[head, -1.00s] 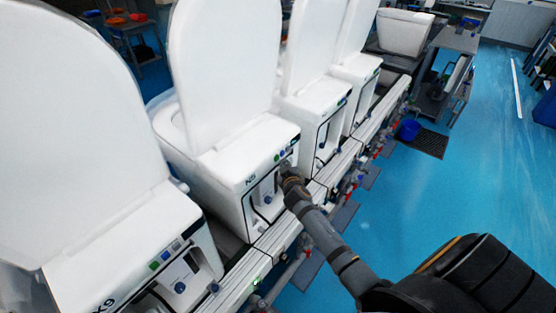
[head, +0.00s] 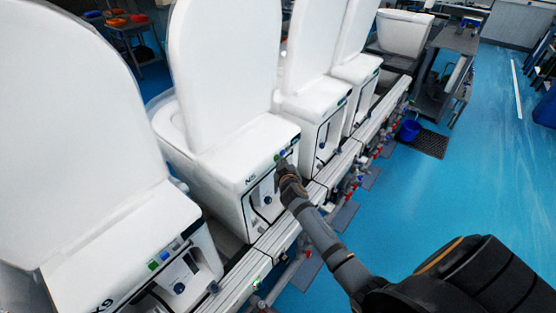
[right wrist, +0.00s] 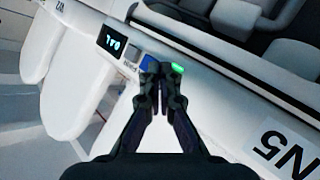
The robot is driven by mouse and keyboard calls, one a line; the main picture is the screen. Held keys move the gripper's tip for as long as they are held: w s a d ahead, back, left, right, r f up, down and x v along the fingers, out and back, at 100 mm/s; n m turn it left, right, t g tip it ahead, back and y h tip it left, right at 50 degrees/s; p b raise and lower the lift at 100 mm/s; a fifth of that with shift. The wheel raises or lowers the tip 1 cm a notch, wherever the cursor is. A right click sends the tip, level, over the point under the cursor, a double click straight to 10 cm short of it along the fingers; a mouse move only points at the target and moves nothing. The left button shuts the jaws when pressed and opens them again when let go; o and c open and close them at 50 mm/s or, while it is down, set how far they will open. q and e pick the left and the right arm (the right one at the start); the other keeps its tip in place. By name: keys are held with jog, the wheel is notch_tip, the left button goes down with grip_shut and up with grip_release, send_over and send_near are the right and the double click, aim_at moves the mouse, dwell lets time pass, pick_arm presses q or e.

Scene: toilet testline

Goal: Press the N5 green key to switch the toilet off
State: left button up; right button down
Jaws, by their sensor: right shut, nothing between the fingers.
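The N5 toilet (head: 232,150) is white with a raised lid, in the middle of the row in the head view. Its N5 label (head: 251,180) is on the rear panel and shows upside down in the right wrist view (right wrist: 285,152). The small green key (head: 277,157) is at the panel's top edge; in the right wrist view it glows green (right wrist: 177,68). My right gripper (right wrist: 161,75) is shut and empty, its fingertips right beside the green key and partly over its edge. I cannot tell whether they touch. My left gripper is not in view.
A blue key (right wrist: 133,58) and a lit display (right wrist: 123,43) are beside the green key. Another toilet (head: 120,245) with its own keys stands at the near left, and others stand beyond N5. A rail with fittings (head: 270,245) runs below. The blue floor at right is open.

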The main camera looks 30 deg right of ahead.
jog(key=shift+s+d, duration=0.25)
jog(key=shift+s, duration=0.4)
jog(key=s, duration=0.1)
jog(key=s+d, duration=0.1)
jog(key=s, duration=0.1)
jog(key=s+d+p, duration=0.1)
jog(key=s, duration=0.1)
jog(key=shift+s+d, duration=0.15)
jog(key=shift+s, duration=0.1)
dwell(0.3)
